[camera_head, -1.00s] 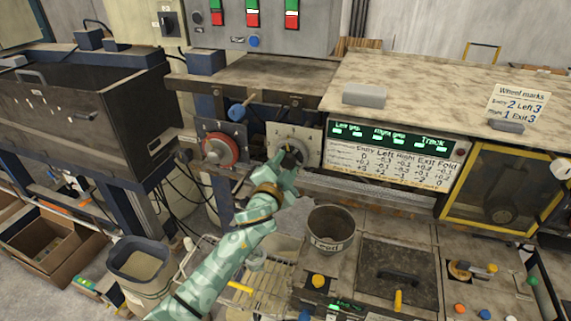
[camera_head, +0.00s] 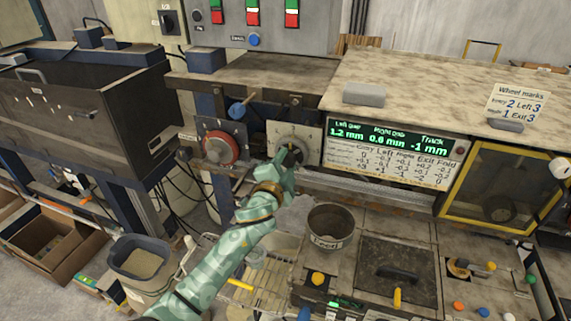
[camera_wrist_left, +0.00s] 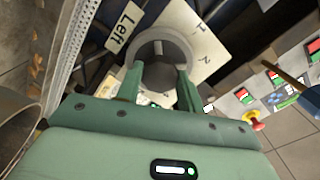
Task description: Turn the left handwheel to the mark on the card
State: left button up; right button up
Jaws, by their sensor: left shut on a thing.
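The left handwheel (camera_head: 290,145) is a grey round wheel on a pale plate, partly hidden in the head view by my left gripper (camera_head: 287,158). My left gripper is shut on it. In the left wrist view the wheel (camera_wrist_left: 162,48) sits between my two green fingers, beside a "Left" tag (camera_wrist_left: 124,27) and a plate marked 1 and 2 (camera_wrist_left: 196,50). The "Wheel marks" card (camera_head: 518,103) reads Entry 2, Left 3, Right 1, Exit 3. My right gripper is not in view.
A red handwheel (camera_head: 221,149) is left of the grey one. The display (camera_head: 392,137) reads 1.2 mm, 0.6 mm and -1 mm above a printed table.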

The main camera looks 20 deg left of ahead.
pick_arm(q)
jog(key=o, duration=1)
jog(key=shift+s, duration=0.15)
jog(key=s, duration=1)
jog(key=s+b, duration=0.1)
jog(key=s, duration=0.5)
jog(key=shift+a, duration=0.3)
jog(key=shift+f, duration=0.1)
